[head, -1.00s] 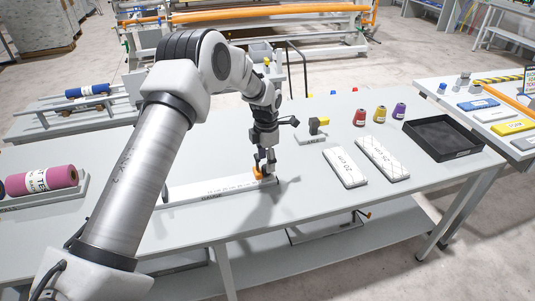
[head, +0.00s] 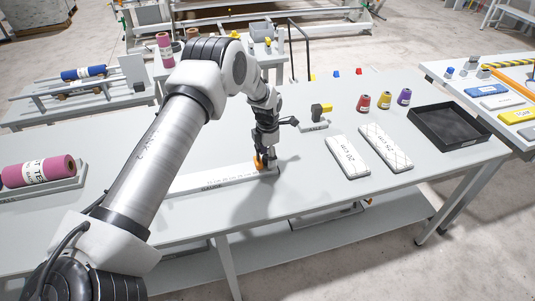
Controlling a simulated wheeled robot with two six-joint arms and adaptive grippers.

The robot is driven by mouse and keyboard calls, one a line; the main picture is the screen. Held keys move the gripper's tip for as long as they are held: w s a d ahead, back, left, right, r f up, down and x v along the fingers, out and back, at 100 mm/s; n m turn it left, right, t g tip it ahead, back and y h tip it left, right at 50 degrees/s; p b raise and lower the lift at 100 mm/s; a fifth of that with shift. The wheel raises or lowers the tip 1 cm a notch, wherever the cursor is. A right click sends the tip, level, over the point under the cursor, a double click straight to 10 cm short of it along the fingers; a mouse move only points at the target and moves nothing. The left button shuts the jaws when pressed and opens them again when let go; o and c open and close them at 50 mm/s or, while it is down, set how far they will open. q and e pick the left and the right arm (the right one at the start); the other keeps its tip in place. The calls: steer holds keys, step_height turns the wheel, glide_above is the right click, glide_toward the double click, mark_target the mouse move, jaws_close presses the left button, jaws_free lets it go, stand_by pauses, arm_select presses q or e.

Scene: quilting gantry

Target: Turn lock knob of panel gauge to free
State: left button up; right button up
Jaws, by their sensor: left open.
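The panel gauge (head: 215,181) is a long pale bar with printed markings, lying on the grey table. Its orange lock knob (head: 257,163) stands near the bar's right end. My left gripper (head: 266,163) points down at that end, right at the knob, with its fingers open. The fingers partly cover the knob, so I cannot tell whether they touch it or which way the knob is turned. My right gripper is not in view.
Right of the gripper are two white panels marked 20 cm (head: 347,158) and 25 cm (head: 385,148), thread spools (head: 384,100) and a black tray (head: 449,129). A pink roll (head: 40,171) lies far left.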

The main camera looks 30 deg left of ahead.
arm_select(q)
steer(key=shift+s+d+r, duration=0.1)
steer(key=shift+s+r, duration=0.05)
jaws_close()
steer(key=shift+m, duration=0.7)
steer(key=shift+m+b, duration=0.35)
steer(key=shift+m, duration=0.45)
jaws_free()
step_height(320, 180, up, 12)
